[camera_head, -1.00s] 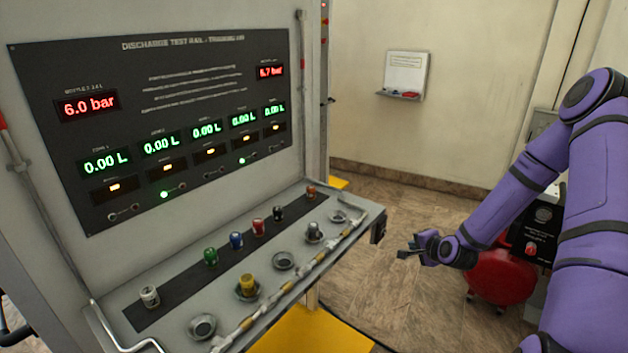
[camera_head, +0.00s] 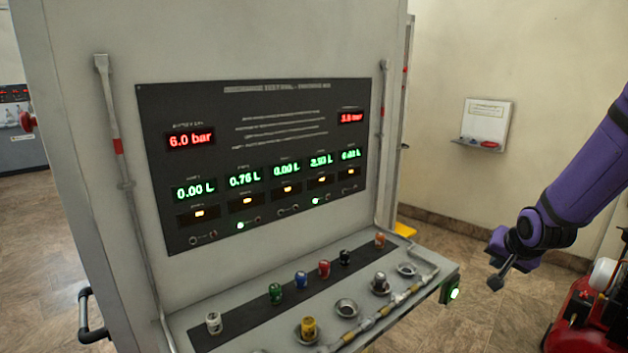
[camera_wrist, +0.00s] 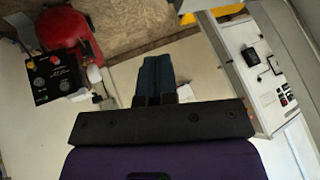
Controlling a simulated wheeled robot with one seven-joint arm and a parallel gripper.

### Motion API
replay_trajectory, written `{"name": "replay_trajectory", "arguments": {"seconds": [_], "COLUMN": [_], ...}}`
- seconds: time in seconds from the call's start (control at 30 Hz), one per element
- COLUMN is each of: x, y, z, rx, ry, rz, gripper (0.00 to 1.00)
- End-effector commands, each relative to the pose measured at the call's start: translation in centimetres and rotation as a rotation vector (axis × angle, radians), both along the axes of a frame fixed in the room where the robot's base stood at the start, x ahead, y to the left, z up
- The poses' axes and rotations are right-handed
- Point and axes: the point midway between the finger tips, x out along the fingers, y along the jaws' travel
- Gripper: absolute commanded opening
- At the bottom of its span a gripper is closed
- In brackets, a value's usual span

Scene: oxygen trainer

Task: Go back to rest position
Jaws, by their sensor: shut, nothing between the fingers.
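My gripper (camera_head: 500,276) is at the right in the head view, at the end of my purple arm. It is held in the air to the right of the test rail panel (camera_head: 150,130) and apart from it. In the wrist view my gripper (camera_wrist: 155,62) points away from the camera, its fingers together with nothing between them.
The panel's shelf (camera_head: 250,345) holds several coloured caps in a row; a yellow one (camera_head: 308,328) and a grey one (camera_head: 380,283) sit in cups. A red compressor (camera_head: 580,315) stands lower right. Open floor lies between.

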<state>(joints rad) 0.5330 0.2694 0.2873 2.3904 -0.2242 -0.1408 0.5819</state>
Motion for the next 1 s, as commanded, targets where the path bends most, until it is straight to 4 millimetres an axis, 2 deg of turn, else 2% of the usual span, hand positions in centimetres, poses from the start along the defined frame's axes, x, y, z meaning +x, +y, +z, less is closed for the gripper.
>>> {"name": "replay_trajectory", "arguments": {"seconds": [0.03, 0.1, 0.27, 0.5, 0.8, 1.0], "x": [-0.5, -1.5, -4.1, -9.0, -16.6, -22.1], "y": [0.7, 1.4, 3.1, 5.7, 8.8, 10.5], "z": [1.6, 3.4, 7.4, 12.7, 17.8, 20.1], "rx": [-0.03, -0.068, -0.144, -0.224, -0.274, -0.28], "ry": [0.007, 0.025, 0.064, 0.111, 0.154, 0.17], "rz": [0.022, 0.049, 0.108, 0.196, 0.321, 0.423], "gripper": [0.0, 0.0, 0.0, 0.0, 0.0, 0.0]}}
